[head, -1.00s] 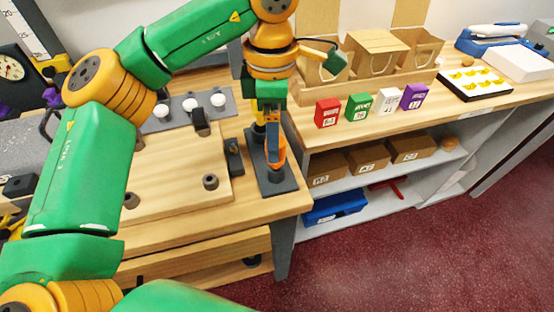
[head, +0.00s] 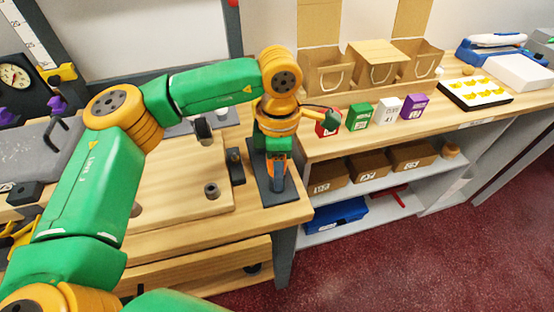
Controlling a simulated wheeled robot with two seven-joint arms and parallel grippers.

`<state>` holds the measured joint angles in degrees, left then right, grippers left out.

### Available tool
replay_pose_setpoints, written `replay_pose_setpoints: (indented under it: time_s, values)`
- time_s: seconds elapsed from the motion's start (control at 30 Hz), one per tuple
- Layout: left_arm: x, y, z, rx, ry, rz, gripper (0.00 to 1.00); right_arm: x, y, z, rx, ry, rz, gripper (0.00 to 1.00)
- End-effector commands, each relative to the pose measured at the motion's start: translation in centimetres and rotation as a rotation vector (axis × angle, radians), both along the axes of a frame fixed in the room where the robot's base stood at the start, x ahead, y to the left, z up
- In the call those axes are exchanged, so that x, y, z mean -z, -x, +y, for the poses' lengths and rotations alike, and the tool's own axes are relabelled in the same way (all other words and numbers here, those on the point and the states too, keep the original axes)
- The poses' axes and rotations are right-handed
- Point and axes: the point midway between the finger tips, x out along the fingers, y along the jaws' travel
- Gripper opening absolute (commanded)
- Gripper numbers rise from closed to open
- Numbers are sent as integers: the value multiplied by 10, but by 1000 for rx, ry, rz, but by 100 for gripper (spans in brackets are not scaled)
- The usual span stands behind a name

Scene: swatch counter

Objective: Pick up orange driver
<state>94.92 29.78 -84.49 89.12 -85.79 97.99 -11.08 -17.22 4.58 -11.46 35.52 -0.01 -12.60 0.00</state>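The orange driver (head: 277,187) stands in a dark holder (head: 289,196) near the right edge of the wooden workbench in the head view. My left gripper (head: 276,172) is directly above it, pointing down, its fingers at the upper part of the driver. The fingers and the driver overlap in this view, so I cannot tell whether the gripper is open or shut on it. Most of the driver is hidden by the gripper. My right gripper is not in view.
A dark block (head: 235,166) and a round knob (head: 211,190) are left of the holder. Red (head: 327,124), green (head: 358,116), white and purple boxes stand on the right-hand counter, with paper bags (head: 326,72) behind. Red floor lies at lower right.

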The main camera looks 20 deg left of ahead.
Motion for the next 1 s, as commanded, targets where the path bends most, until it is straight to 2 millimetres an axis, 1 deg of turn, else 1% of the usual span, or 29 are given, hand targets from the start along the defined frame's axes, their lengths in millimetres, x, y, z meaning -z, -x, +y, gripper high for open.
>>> replay_pose_setpoints:
  time_s: [0.23, 0.33, 0.43, 0.5, 0.57, 0.67, 0.73, 0.77, 0.8, 0.9, 1.0]
  values:
    - [0, 0, 0, 0, 0, -1, 0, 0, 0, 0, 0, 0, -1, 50]
    - [-5, -1, 0, -1, 0, -2, 0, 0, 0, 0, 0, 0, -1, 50]
    - [-19, -1, 0, -1, 1, -4, 0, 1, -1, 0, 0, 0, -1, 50]
    - [-34, 0, -1, 0, 2, -5, 0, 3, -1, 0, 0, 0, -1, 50]
    - [-44, 10, -6, 5, 1, -6, 0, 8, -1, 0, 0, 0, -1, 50]
    - [-68, 28, -15, 6, 1, -8, 0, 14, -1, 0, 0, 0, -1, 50]
    - [-88, 43, -23, 6, 0, -9, 0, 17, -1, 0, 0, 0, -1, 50]
    - [-92, 51, -27, 8, 0, -9, 0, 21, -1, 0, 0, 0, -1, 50]
    - [-96, 64, -33, 10, -1, -7, 0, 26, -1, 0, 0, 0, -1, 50]
    - [-110, 91, -46, 9, -2, -7, 0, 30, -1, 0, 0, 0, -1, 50]
    - [-121, 109, -55, 5, -2, -6, 0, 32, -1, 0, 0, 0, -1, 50]
